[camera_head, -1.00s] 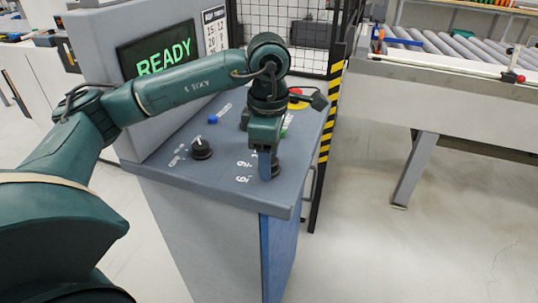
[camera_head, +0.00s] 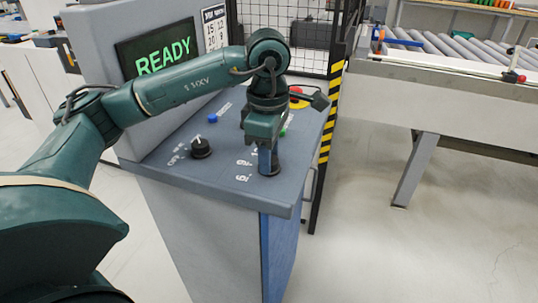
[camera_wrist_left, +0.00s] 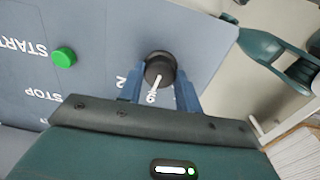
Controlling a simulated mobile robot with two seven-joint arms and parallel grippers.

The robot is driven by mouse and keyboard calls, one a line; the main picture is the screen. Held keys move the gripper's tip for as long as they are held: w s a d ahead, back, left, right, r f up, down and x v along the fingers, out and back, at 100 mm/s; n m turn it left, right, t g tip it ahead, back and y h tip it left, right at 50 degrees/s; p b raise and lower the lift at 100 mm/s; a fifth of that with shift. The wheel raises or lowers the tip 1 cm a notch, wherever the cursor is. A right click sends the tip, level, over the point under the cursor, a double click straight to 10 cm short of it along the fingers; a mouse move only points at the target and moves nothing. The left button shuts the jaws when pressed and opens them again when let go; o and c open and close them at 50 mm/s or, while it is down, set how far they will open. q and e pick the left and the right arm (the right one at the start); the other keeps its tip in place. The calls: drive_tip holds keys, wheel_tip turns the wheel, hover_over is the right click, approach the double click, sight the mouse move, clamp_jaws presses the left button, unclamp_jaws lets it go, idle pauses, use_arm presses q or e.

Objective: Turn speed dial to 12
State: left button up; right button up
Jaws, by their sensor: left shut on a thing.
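The speed dial is a black round knob (camera_head: 275,172) near the front right corner of the control panel's sloping top (camera_head: 225,175). It also shows in the left wrist view (camera_wrist_left: 160,58), where its white pointer line points down at a printed digit that looks like a 9. A label ending in 2 lies to the left of that digit. My left gripper (camera_head: 268,158) points down over the dial, its two blue fingers on either side and closed on it. In the head view the fingers hide most of the dial.
A second black knob (camera_head: 200,148) and a blue button (camera_head: 213,119) sit left of the gripper. A green START button (camera_wrist_left: 64,57) and a yellow-ringed red stop button (camera_head: 296,91) are nearby. The display (camera_head: 157,55) reads READY. A roller conveyor (camera_head: 450,45) stands at right.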

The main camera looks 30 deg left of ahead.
use_arm(q)
drive_tip(key=m+b, duration=0.2)
drive_tip(key=m, duration=0.1)
drive_tip(key=shift+f, duration=0.15)
drive_tip(key=shift+m+b, duration=0.95)
drive_tip(key=shift+m, duration=1.25)
use_arm(e)
drive_tip(key=shift+w+a+f+m, duration=0.15)
drive_tip(key=shift+f+m, duration=0.25)
drive_tip(key=shift+f, duration=0.85)
use_arm(q)
drive_tip(key=shift+r+m, duration=0.2)
drive_tip(key=shift+m, duration=0.1)
use_arm(e)
drive_tip(key=shift+a, duration=0.1)
use_arm(q)
drive_tip(key=o, duration=1)
wheel_tip(320, 180, up, 13)
drive_tip(key=p, duration=0.4)
drive_tip(key=shift+s, duration=0.2)
use_arm(e)
drive_tip(key=shift+s+d+r+n, duration=0.15)
drive_tip(key=shift+r+n, duration=0.1)
drive_tip(key=shift+r, duration=0.35)
drive_tip(key=shift+s+d+r+n, duration=0.1)
drive_tip(key=shift+r+n, duration=0.15)
drive_tip(key=shift+r, duration=0.3)
use_arm(q)
drive_tip(key=shift+s+a, duration=0.1)
